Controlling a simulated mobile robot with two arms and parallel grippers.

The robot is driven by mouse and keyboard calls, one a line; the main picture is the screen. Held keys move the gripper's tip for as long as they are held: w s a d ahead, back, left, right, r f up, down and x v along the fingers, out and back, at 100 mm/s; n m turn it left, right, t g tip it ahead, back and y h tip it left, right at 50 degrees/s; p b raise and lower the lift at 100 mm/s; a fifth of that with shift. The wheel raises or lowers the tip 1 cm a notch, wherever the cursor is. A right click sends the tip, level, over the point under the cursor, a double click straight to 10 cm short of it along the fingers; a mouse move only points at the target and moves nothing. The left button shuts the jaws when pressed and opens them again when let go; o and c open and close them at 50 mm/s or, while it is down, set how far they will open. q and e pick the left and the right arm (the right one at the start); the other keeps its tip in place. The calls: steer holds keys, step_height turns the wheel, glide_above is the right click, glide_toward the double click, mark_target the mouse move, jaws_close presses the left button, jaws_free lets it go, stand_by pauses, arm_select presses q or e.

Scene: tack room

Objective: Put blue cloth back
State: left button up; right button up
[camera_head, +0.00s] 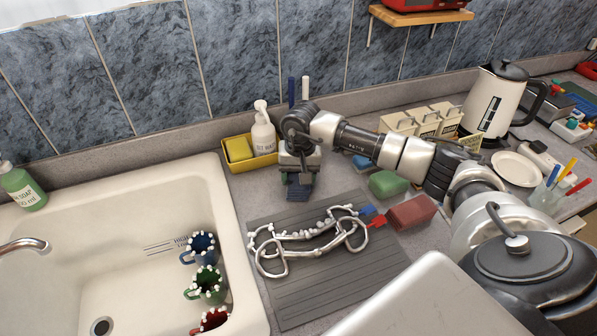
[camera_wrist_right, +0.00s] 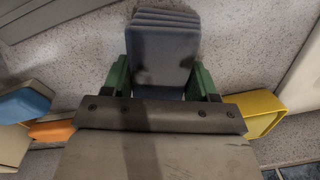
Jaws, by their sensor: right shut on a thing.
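A folded dark blue cloth (camera_wrist_right: 162,58) sits between the two green fingertips of my right gripper (camera_wrist_right: 161,80) in the wrist view. In the head view, the right gripper (camera_head: 299,180) points down over the counter just right of the yellow caddy, and the blue cloth (camera_head: 299,194) shows below it. The gripper is shut on the cloth. I cannot tell whether the cloth's lower edge touches the counter. My left gripper is not in view.
The yellow caddy (camera_head: 262,162) holds a sponge and a white bottle (camera_head: 263,132). A grey ribbed mat (camera_head: 285,310) with metal bits lies in front. A sink (camera_head: 110,200) with mugs is left.

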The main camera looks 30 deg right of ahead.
steer(key=shift+f+b, duration=0.25)
steer(key=shift+b, duration=0.1)
steer(key=o, duration=0.9)
steer(key=shift+r, duration=0.1)
steer(key=shift+r+p, duration=0.2)
steer(key=shift+p, duration=0.1)
steer(key=shift+r, duration=0.2)
steer(key=r+b, duration=0.1)
steer(key=r, duration=0.3)
steer(key=r+b, duration=0.1)
steer(key=r, duration=0.2)
steer(key=r+b, duration=0.1)
steer(key=r, duration=0.3)
steer(key=shift+s+d+r, duration=0.15)
steer(key=shift+d+r, duration=0.1)
steer(key=shift+r, duration=0.05)
